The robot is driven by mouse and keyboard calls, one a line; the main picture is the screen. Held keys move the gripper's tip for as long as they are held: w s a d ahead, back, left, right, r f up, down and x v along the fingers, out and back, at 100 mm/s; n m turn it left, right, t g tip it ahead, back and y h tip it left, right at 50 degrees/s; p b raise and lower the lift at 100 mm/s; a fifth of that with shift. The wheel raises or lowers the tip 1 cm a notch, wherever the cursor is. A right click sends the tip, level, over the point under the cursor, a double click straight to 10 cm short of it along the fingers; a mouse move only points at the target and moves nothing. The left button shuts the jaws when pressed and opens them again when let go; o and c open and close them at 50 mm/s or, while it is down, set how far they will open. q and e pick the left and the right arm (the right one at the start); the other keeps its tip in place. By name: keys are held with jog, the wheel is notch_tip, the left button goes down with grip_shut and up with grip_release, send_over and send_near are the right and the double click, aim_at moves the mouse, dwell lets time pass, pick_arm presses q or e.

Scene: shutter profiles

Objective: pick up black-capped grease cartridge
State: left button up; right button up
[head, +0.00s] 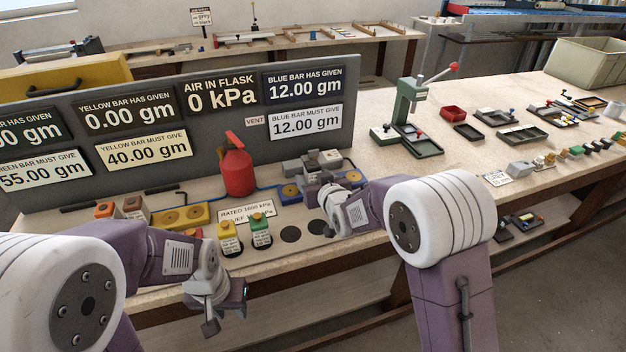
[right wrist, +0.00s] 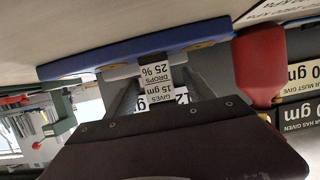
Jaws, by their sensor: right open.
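In the right wrist view, which is upside down, a small block with a white label (right wrist: 160,92) reading "gives 15 gm, drops 25 %" shows between the fingers of my right gripper (right wrist: 163,88).
Yellow-capped (head: 229,238) and green-capped (head: 260,231) cartridges stand at the bench front, left of dark round spots (head: 291,234). A red flask (head: 237,168) stands before the sign panel (head: 225,85). A green press (head: 409,105) and small trays are farther right.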

aim_at(309, 174)
jog(key=x, duration=0.5)
jog(key=shift+d+f, duration=0.1)
jog(key=shift+f, duration=0.2)
jog(key=shift+s+r, duration=0.1)
jog(key=shift+c, duration=0.3)
grip_shut()
